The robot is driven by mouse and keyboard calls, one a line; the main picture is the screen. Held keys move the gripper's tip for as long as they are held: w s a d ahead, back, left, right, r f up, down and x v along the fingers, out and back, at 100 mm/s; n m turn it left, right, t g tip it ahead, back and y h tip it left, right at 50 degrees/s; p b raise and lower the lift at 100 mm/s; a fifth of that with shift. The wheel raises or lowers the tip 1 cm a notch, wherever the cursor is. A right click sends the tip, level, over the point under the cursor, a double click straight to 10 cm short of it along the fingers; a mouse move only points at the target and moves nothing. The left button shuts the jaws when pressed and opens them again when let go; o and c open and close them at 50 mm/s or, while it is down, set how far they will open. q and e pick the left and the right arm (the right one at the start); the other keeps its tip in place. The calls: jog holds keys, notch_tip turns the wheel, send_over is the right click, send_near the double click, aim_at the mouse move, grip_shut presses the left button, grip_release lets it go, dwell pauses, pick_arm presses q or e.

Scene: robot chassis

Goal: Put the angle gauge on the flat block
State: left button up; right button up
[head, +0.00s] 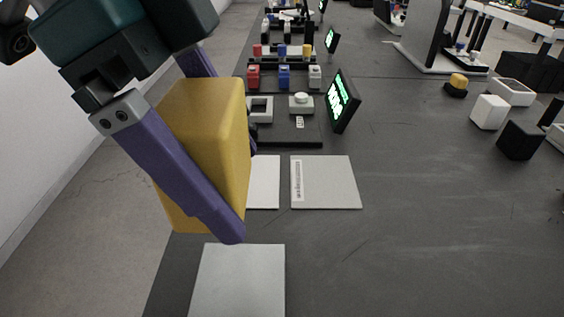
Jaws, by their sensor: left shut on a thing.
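My left gripper (241,192), with purple fingers, is shut on a yellow block (216,125) and holds it up at the left of the head view. The block is tall with rounded edges; I take it to be the angle gauge, though no markings show. One finger lies across its near face; the other is mostly hidden behind it. A flat light-grey square (238,285) lies at the front edge of the view, below the held block, and may be the flat block. My right gripper is not in view.
A grey plate with a label strip (328,183) lies right of the held block, beside a partly hidden white plate (265,182). Behind stand a black fixture board (290,132) and a display (342,101). White (490,112) and black (520,140) cubes stand right. The front-right surface is clear.

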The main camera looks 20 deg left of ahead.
pick_arm(q)
jog(key=b, duration=0.3)
send_over(260, 287)
jog(key=a, duration=0.1)
notch_tip(260, 287, down, 11)
jog(key=shift+s+a+r, duration=0.1)
jog(key=shift+s, duration=0.05)
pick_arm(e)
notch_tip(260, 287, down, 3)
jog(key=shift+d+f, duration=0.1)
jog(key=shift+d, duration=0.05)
pick_arm(q)
jog(key=shift+f+b, duration=0.35)
jog(key=shift+f, duration=2.05)
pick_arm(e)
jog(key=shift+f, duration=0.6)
pick_arm(q)
jog(key=shift+f, duration=0.1)
jog(key=o, duration=1.2)
jog(key=p+v, duration=0.3)
jog(key=v, duration=0.9)
jog(key=shift+a, duration=0.1)
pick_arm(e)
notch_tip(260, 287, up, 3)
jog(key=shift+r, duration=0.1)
